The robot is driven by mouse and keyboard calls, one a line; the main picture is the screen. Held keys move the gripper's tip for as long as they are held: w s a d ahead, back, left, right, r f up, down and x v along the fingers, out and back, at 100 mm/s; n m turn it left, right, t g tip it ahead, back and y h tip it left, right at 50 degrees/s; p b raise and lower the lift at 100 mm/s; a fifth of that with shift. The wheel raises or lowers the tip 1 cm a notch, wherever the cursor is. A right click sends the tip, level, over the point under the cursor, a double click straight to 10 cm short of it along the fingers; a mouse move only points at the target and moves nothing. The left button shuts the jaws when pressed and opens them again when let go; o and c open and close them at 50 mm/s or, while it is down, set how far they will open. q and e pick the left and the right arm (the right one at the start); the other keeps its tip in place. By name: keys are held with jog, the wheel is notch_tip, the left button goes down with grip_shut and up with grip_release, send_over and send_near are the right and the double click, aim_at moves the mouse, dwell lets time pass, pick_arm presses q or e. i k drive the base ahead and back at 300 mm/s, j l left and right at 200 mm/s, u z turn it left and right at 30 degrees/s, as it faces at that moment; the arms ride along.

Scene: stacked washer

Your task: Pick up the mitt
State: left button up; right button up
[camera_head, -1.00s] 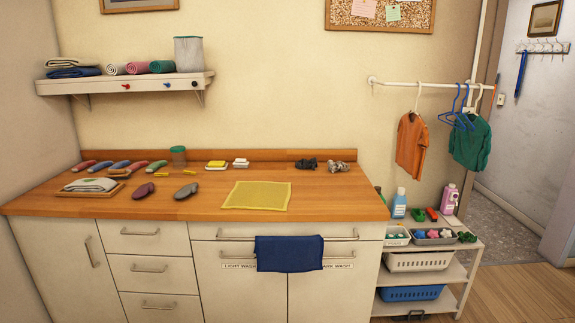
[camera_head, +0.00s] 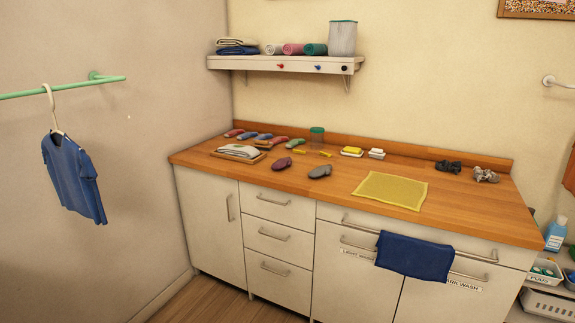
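Two mitt-like shapes lie flat on the wooden counter (camera_head: 455,205) in the head view. One is dark maroon (camera_head: 281,163); the other is grey (camera_head: 320,172) and lies just to its right. They are apart from each other, and I cannot tell which one the task means. Neither of my grippers is in view, and nothing touches the two shapes.
A tray with folded cloth (camera_head: 238,153) sits left of the mitts, and a yellow cloth (camera_head: 391,190) lies right. Several rolled cloths lie behind. A blue towel (camera_head: 413,256) hangs at the front. A blue shirt (camera_head: 74,178) hangs from a green rail (camera_head: 60,87).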

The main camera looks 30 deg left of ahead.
aim_at(279, 164)
jog(key=i+j, duration=0.2)
jog(key=i+j+z, duration=0.1)
jog(key=j, duration=0.35)
jog(key=i+j, duration=0.3)
jog(key=i+j+z, duration=0.15)
jog(key=j, duration=0.2)
jog(key=i+j, duration=0.2)
jog(key=j, duration=0.15)
